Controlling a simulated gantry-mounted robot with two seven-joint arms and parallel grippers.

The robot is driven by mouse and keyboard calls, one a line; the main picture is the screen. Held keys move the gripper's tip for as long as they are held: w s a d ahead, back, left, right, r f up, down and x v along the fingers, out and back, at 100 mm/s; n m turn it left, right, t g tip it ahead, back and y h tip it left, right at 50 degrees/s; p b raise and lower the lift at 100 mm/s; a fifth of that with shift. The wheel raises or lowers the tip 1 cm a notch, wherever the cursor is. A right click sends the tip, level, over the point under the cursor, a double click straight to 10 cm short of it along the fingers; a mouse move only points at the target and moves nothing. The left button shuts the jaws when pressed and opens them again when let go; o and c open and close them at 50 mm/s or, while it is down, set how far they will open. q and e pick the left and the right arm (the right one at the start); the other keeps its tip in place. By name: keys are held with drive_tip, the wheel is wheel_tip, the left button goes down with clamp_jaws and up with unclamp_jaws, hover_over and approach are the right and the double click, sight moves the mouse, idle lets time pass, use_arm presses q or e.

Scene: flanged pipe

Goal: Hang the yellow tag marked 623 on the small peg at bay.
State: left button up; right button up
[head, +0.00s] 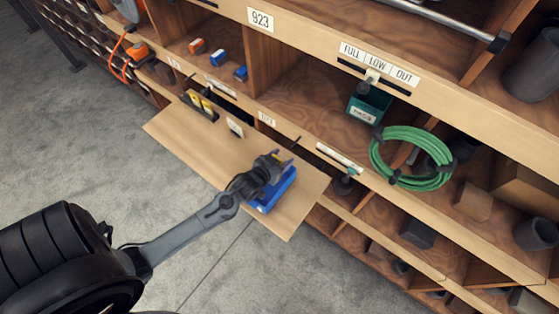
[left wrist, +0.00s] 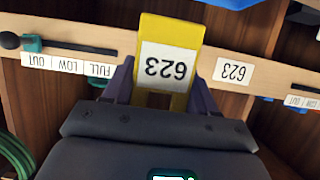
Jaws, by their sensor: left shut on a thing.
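The yellow tag (left wrist: 168,68) marked 623 on a white label is held between the fingers of my left gripper (left wrist: 155,92); its number appears upside down in the left wrist view. The bay label 623 (left wrist: 234,71) is on the wooden shelf edge to the right of the tag in the left wrist view. A thin dark peg (head: 296,141) sticks out from that edge in the head view, close to the fingertips. The tag covers part of the edge in the wrist view.
A dark holder with yellow tags (head: 200,103) is at the board's back left. A FULL/LOW/OUT strip (left wrist: 68,64) with a teal slider is on the edge. A green hose coil (head: 411,157) hangs to the right.

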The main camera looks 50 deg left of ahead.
sight(293, 146)
use_arm(q)
drive_tip(key=shift+w+a+f+b, duration=0.1)
drive_tip(key=shift+w+a+b, duration=0.05)
drive_tip(key=shift+w+b, duration=0.75)
drive_tip(key=shift+w+a+f+b, duration=0.1)
drive_tip(key=shift+w+b, duration=0.55)
drive_tip(key=shift+w, duration=0.45)
drive_tip(key=shift+w+a+f+b, duration=0.1)
drive_tip(key=shift+w+a+b, duration=0.05)
drive_tip(key=shift+w+b, duration=0.75)
drive_tip(key=shift+w+a+f+b, duration=0.1)
drive_tip(key=shift+w+a+b, duration=0.1)
drive_tip(key=shift+w+b, duration=1)
drive_tip(key=shift+w+a+f, duration=0.1)
drive_tip(key=shift+w+f, duration=0.1)
drive_tip(key=shift+f, duration=0.2)
drive_tip(key=shift+f+p, duration=0.1)
drive_tip(key=shift+p, duration=0.2)
drive_tip(key=shift+f, duration=0.15)
drive_tip(key=shift+f, duration=0.1)
